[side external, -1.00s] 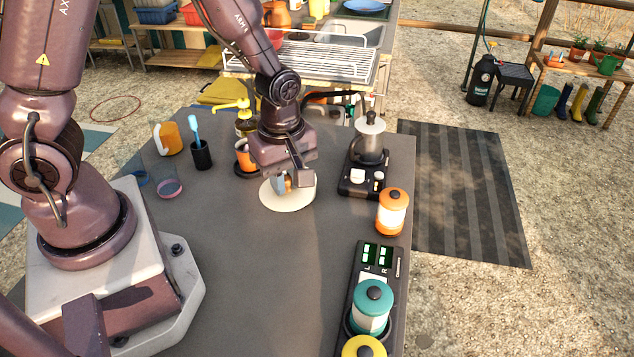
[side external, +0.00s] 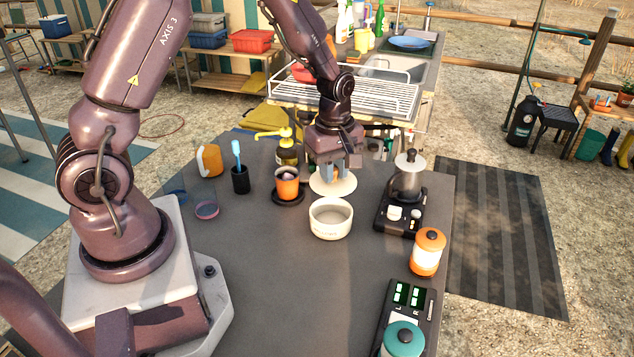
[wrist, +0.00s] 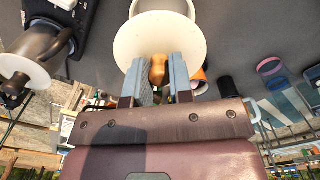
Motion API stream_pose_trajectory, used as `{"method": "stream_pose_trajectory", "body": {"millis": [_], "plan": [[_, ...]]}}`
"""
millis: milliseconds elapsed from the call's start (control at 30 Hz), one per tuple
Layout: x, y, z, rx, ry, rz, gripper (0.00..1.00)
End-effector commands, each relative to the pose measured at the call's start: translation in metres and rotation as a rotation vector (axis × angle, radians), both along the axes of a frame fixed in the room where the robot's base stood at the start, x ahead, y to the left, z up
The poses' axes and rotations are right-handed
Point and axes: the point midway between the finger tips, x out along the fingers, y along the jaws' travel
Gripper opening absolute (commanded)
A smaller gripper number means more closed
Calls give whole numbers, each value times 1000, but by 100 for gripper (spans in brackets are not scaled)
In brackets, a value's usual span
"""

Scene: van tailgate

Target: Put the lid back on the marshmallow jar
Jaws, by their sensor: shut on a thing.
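The marshmallow jar (side external: 331,222) is a low, round, cream-white pot standing open on the grey table. Its inside looks pale; I cannot make out marshmallows. The lid (side external: 333,188) is a flat cream disc, roughly level, beyond the jar in the side view and not on it. My gripper (side external: 333,171) points down and is shut on the lid's wooden knob (wrist: 157,74). In the wrist view the lid (wrist: 160,38) overlaps part of the jar (wrist: 165,6), whose rim shows past the lid's edge. The lid's exact height is unclear.
An orange cup (side external: 287,185) on a dark coaster stands left of the lid, with a yellow pump bottle (side external: 286,152) behind. A black appliance with a grey pot (side external: 408,182) and an orange canister (side external: 428,252) stand right. The table's front middle is clear.

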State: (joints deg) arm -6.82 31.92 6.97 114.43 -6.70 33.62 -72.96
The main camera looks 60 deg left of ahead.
Motion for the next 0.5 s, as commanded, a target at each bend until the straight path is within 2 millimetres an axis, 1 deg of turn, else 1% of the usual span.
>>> {"method": "stream_pose_trajectory", "body": {"millis": [167, 500], "plan": [[-3, -1, -10, -2, 9, -13, 0], [-3, -1, -43, -2, 10, -12, 0]]}}
